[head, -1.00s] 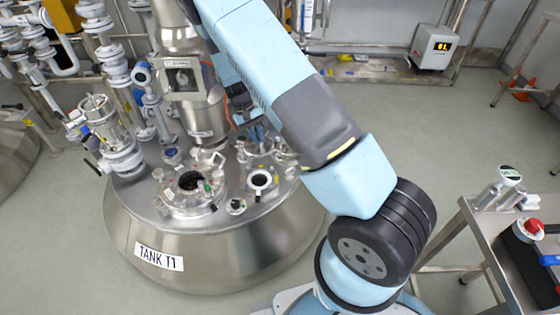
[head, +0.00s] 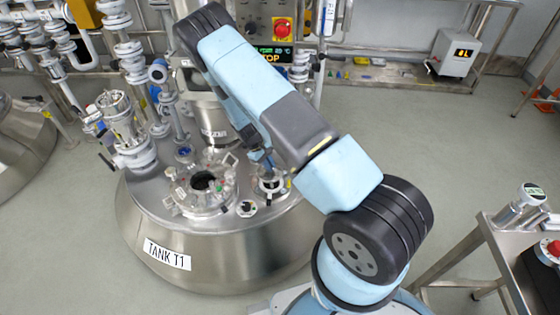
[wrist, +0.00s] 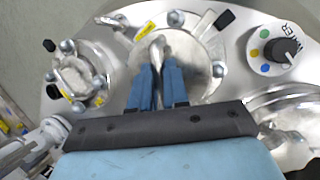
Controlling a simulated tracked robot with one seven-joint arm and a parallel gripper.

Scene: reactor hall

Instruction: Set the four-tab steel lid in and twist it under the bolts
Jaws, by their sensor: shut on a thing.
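In the wrist view, my gripper (wrist: 158,72) is shut on the looped handle (wrist: 158,50) of the round steel lid (wrist: 199,50). The lid lies over a port on the tank top, with rounded bolts (wrist: 176,18) around its edge. Its tabs are hard to make out, and my fingers hide its near part. I cannot tell whether it is seated or just above the port. In the head view, my gripper (head: 265,164) is low at the small port (head: 271,185), right of the larger open manway (head: 203,183); the lid is mostly hidden there.
Tank T1 (head: 235,262) carries fittings and pipes around the port. In the wrist view, a clamped round cover (wrist: 78,78) is at left and a black-knobbed dial (wrist: 288,48) at right. A steel trolley (head: 510,255) stands at the right; the floor between is clear.

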